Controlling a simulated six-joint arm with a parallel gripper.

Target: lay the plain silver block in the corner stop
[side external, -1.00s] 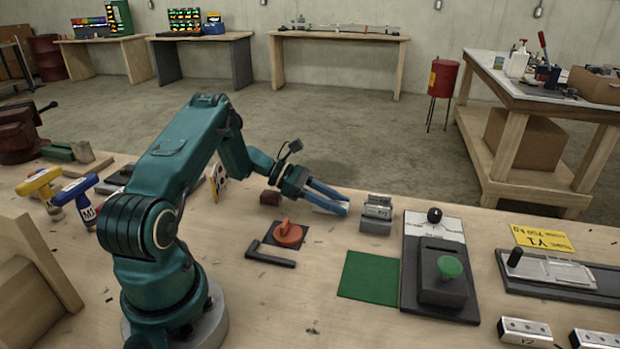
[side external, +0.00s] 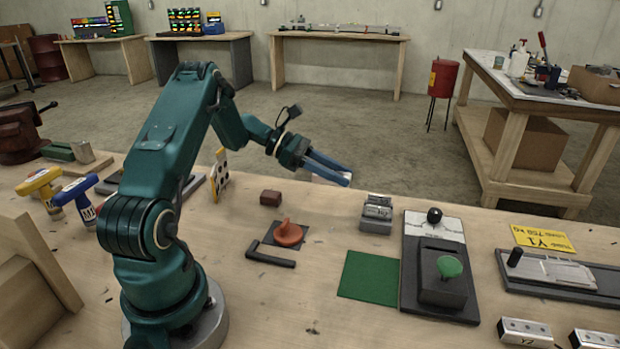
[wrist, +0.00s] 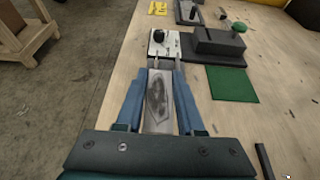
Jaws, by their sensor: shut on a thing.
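My gripper (side external: 340,177) is shut on the plain silver block (wrist: 158,100) and holds it in the air above the bench's far edge. In the wrist view the block lies lengthwise between the two blue fingers, with a darker oval patch on its face. In the side view the fingers hide most of it. A black L-shaped bar, which looks like the corner stop (side external: 271,258), lies on the bench to the left of and nearer than my gripper. It is empty on its inner side, and part of it shows at the wrist view's lower right (wrist: 264,160).
An orange knob (side external: 288,233) on a dark plate stands just behind the bar. A brown block (side external: 270,197), a grey lettered block (side external: 377,214), a green mat (side external: 369,276) and a black fixture with a green knob (side external: 445,285) are nearby. Bare bench lies in front.

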